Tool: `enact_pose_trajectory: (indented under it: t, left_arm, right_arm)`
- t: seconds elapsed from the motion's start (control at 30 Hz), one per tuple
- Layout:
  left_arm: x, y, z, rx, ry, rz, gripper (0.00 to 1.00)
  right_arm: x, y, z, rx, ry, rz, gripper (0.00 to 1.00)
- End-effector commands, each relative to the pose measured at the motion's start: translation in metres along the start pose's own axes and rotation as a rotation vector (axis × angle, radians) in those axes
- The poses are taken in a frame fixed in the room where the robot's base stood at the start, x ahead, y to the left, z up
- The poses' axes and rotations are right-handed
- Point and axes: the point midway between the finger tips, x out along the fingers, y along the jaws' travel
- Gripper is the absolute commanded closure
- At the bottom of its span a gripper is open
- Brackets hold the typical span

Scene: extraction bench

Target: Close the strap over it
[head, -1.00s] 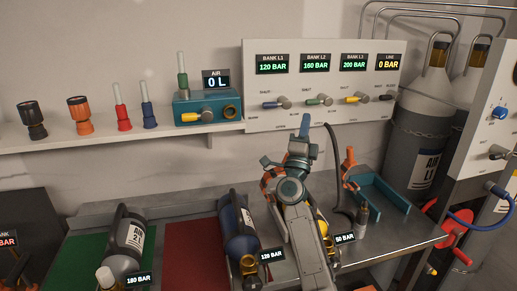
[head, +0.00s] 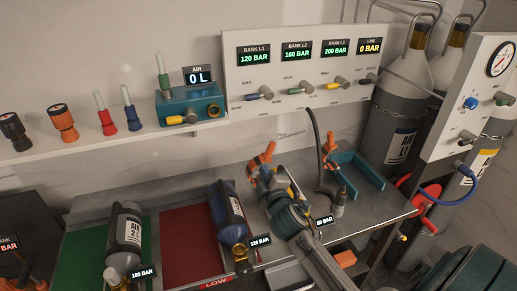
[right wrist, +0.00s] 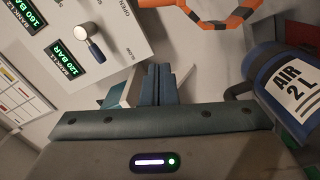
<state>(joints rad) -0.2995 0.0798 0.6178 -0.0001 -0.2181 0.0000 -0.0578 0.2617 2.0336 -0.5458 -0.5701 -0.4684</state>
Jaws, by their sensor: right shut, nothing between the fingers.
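An orange strap (head: 262,155) stands up, open, behind my right gripper. A strap with black stripes also shows at the top of the right wrist view (right wrist: 215,18). My right gripper (head: 264,176) is shut and empty, close beside the strap in the head view; I cannot tell whether they touch. Its closed fingers (right wrist: 160,84) show in the right wrist view, apart from the striped strap there. My right arm hides most of what lies beneath the strap, near the 50 BAR label (head: 323,220). My left gripper is not in view.
A blue cylinder (head: 228,212) lies on the left of my right gripper, and a grey cylinder (head: 125,237) farther left. An empty teal cradle (head: 362,172) with an orange strap (head: 327,150) stands to the right. A hose fitting (head: 339,205) stands between.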

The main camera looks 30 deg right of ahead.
Motion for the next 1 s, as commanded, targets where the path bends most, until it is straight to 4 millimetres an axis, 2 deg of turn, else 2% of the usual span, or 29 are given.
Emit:
enact_pose_trajectory:
  t: [0.17, 0.53, 0.6, 0.73, 1.0]
  left_arm:
    - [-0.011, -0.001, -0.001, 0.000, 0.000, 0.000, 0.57]
    - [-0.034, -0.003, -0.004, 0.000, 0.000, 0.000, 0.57]
    - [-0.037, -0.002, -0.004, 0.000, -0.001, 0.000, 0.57]
    - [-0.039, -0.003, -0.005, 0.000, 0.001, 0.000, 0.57]
    - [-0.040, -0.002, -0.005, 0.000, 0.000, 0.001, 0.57]
  right_arm:
    - [0.025, 0.004, -0.002, 0.001, 0.000, 0.001, 1.00]
    - [0.101, 0.003, -0.002, 0.004, 0.002, 0.000, 1.00]
    - [0.101, 0.001, 0.014, -0.002, 0.000, -0.001, 1.00]
    - [0.105, 0.001, 0.029, 0.000, 0.002, 0.000, 1.00]
    - [0.107, 0.000, 0.038, 0.005, 0.003, 0.001, 1.00]
